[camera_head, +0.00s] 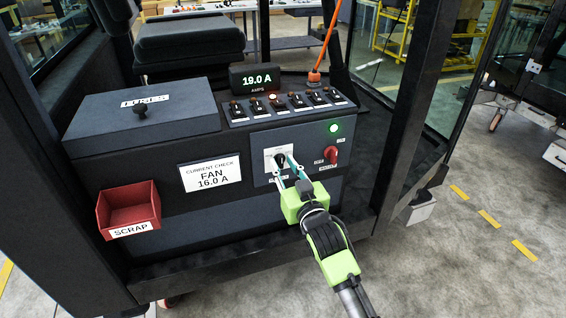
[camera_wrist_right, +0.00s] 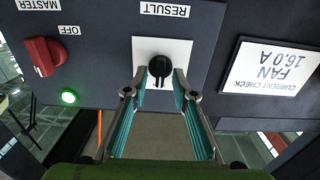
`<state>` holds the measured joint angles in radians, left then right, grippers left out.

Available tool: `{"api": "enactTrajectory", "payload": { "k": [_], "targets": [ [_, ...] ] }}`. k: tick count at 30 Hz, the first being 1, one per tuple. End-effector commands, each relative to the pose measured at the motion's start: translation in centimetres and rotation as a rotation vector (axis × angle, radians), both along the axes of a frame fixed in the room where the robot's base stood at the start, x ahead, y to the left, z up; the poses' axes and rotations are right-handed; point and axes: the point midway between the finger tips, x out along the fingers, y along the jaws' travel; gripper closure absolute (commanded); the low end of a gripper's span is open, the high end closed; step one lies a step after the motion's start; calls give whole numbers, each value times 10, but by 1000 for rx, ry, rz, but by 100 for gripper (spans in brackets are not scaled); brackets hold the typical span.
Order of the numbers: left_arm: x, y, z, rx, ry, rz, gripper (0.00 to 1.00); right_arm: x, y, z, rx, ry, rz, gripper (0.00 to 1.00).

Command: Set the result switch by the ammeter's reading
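The ammeter (camera_head: 257,80) reads 19.0 A in green digits. The card (camera_head: 210,172) reads "CURRENT CHECK FAN 16.0 A". The result switch (camera_wrist_right: 160,68) is a black knob on a white plate, under the RESULT label in the upside-down wrist view. Its handle points toward the bottom of that view; the plate's markings are not readable. My right gripper (camera_wrist_right: 160,80) is open, its fingertips on either side of the knob with gaps showing. In the head view the right gripper (camera_head: 284,172) partly covers the plate. My left gripper is not in view.
A red MASTER switch (camera_head: 331,156) and a lit green lamp (camera_head: 334,128) are right of the result switch. A row of toggle switches (camera_head: 290,102) lies above. A FUSES box (camera_head: 144,115) and red SCRAP bin (camera_head: 128,208) are left. A cab post (camera_head: 408,110) stands right.

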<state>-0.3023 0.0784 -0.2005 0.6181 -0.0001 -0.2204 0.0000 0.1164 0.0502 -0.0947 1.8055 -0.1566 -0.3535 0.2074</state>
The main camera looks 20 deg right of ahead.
Motion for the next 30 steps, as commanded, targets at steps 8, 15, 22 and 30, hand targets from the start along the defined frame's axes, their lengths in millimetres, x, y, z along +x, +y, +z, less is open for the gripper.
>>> {"api": "enactTrajectory", "payload": {
  "k": [8,15,22,30],
  "targets": [
    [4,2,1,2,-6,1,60,10,1,0,0,0,1,75],
    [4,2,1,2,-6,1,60,10,1,0,0,0,1,96],
    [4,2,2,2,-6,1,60,9,1,0,1,0,1,100],
    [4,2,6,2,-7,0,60,9,1,1,57,2,1,100]
  ]
}}
